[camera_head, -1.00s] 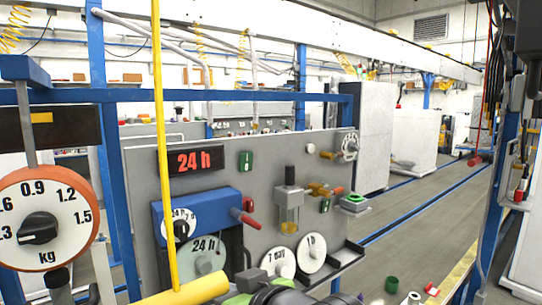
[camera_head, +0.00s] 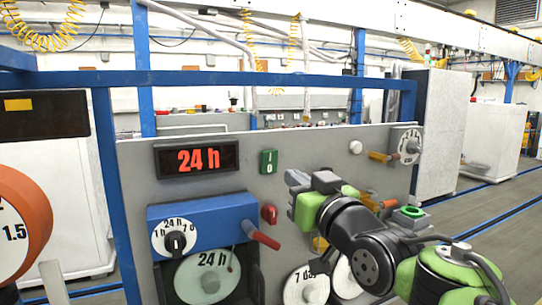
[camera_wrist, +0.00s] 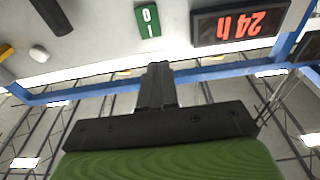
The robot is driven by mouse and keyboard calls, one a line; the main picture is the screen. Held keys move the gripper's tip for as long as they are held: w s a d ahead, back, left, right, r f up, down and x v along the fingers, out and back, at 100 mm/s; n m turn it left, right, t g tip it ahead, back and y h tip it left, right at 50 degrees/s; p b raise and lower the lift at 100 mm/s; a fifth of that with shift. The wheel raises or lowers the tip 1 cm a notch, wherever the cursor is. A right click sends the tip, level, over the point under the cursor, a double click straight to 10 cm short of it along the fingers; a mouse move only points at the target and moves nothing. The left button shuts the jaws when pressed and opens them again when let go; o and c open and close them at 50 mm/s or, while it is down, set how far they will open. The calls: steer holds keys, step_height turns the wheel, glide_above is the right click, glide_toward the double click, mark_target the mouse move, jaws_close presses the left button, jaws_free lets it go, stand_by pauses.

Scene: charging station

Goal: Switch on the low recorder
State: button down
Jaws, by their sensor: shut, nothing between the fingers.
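A blue recorder box (camera_head: 200,222) sits low on the grey panel, with a small white dial (camera_head: 175,238), a red-tipped lever (camera_head: 262,236) and a round "24 h" disc (camera_head: 208,278). A red knob (camera_head: 269,213) is at its right. A green I/O switch (camera_head: 268,161) sits above and right of the box; it also shows inverted in the wrist view (camera_wrist: 148,20). My gripper (camera_head: 295,180) is shut and empty, right of and below this switch in the head view. Its closed fingers show in the wrist view (camera_wrist: 158,68), apart from the switch. Its distance from the panel is unclear.
A "24 h" display (camera_head: 197,159) is left of the switch. A valve with a yellow handle (camera_head: 380,157) and a white knob (camera_head: 355,147) are at right. A "7 day" disc (camera_head: 304,290) is partly behind my arm. A blue post (camera_head: 118,190) stands left.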

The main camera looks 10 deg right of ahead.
mark_target(263, 152)
steer(key=p+x, duration=0.3)
steer(key=x, duration=0.9)
steer(key=shift+s+a+r+p, duration=0.1)
steer(key=shift+p, duration=0.2)
